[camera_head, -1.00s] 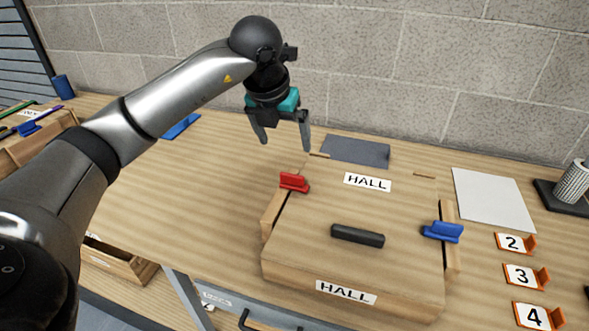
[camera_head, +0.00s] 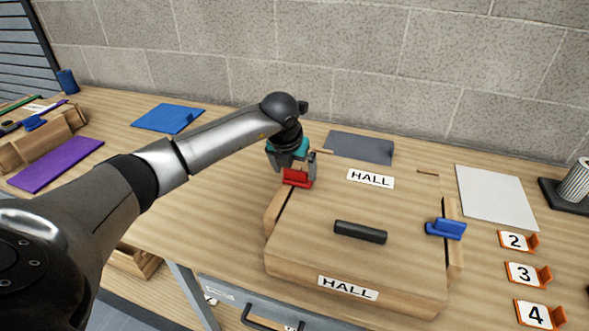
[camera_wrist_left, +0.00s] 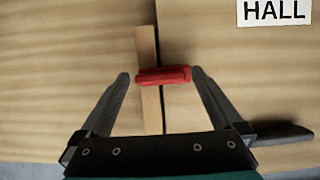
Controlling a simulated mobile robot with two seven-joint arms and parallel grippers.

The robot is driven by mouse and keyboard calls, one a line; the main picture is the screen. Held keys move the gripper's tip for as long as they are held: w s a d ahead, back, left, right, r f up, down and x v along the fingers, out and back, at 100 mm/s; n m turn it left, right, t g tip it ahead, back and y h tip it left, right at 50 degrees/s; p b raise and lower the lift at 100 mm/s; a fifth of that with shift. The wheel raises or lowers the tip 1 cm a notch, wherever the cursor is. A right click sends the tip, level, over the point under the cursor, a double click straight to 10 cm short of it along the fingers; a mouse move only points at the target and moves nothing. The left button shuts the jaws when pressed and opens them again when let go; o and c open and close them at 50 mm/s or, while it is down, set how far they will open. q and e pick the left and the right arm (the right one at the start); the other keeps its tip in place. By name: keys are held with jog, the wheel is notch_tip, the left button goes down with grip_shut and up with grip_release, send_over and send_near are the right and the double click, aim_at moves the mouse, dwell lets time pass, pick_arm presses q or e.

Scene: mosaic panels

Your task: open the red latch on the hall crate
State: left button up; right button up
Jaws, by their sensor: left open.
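The hall crate (camera_head: 320,230) is a wooden box on the bench with HALL labels on its lid and front. Its red latch (camera_head: 298,178) sits at the left edge of the lid, and a blue latch (camera_head: 446,228) is at the right edge. My left gripper (camera_head: 298,173) is at the red latch from behind and above. In the left wrist view the red latch (camera_wrist_left: 163,76) lies between the tips of the open fingers (camera_wrist_left: 160,80), near both; I cannot tell if they touch it. My right gripper is not in view.
A black handle (camera_head: 360,232) stands on the lid. A dark grey mat (camera_head: 358,148) lies behind the crate and a white sheet (camera_head: 496,196) to its right. Number cards stand along the right. A wooden box (camera_head: 45,140) is at far left. The wall closes off the back.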

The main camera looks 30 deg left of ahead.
pick_arm(q)
jog(key=shift+f, duration=0.15)
jog(key=shift+c, duration=0.2)
jog(key=c, duration=1.2)
